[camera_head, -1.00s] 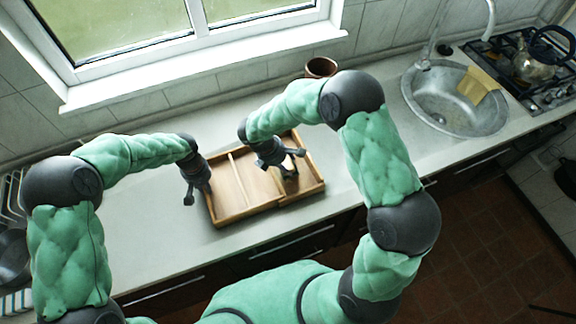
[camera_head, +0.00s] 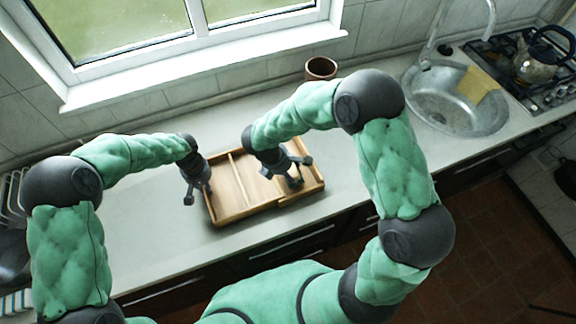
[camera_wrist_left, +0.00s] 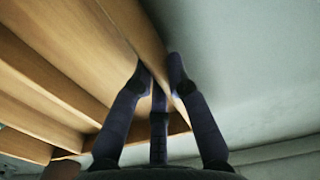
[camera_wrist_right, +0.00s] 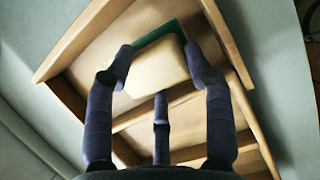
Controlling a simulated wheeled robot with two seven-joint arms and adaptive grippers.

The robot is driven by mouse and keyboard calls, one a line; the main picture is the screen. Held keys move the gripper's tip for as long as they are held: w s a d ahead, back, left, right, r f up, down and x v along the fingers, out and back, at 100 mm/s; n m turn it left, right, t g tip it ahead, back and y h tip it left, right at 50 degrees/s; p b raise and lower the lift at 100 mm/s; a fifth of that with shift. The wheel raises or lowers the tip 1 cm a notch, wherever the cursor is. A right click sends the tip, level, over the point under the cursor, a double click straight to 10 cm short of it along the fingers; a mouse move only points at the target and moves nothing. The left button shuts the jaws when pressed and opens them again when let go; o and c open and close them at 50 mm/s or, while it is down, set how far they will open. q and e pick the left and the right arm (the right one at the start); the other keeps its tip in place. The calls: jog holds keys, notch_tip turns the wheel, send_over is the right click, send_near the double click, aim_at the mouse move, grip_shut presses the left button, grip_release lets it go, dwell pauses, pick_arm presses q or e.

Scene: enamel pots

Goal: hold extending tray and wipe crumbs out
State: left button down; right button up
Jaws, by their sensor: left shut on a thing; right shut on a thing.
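The extending wooden tray (camera_head: 229,188) lies on the counter, with dividers between its compartments. My left gripper (camera_head: 198,193) is shut on the tray's left side wall; in the left wrist view its fingers (camera_wrist_left: 160,68) straddle this wall (camera_wrist_left: 128,18). My right gripper (camera_head: 288,172) is low over the tray's right-hand section. In the right wrist view its fingers (camera_wrist_right: 162,65) are shut on a pale yellow sponge (camera_wrist_right: 157,69) with a green layer, inside a compartment. The fingers hide parts of the sponge. I cannot make out any crumbs.
A brown cup (camera_head: 321,68) stands behind the tray near the wall. A metal sink (camera_head: 437,105) with a yellow cloth (camera_head: 478,84) and a stove with a kettle (camera_head: 535,62) are at the right.

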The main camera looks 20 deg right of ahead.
notch_tip(320, 180, up, 11)
jog(key=shift+r, duration=0.15)
dwell(0.6)
jog(key=d, duration=1)
dwell(0.7)
jog(key=w+a+f+m+g+y, duration=0.1)
jog(key=w+a+f+m+y, duration=0.15)
jog(key=a+m, duration=0.6)
jog(key=shift+m+y, duration=0.25)
jog(key=shift+m, duration=0.1)
jog(key=shift+s+d+f, duration=0.1)
jog(key=shift+s+f, duration=0.05)
jog(key=shift+f, duration=4.75)
jog(key=shift+f, duration=0.55)
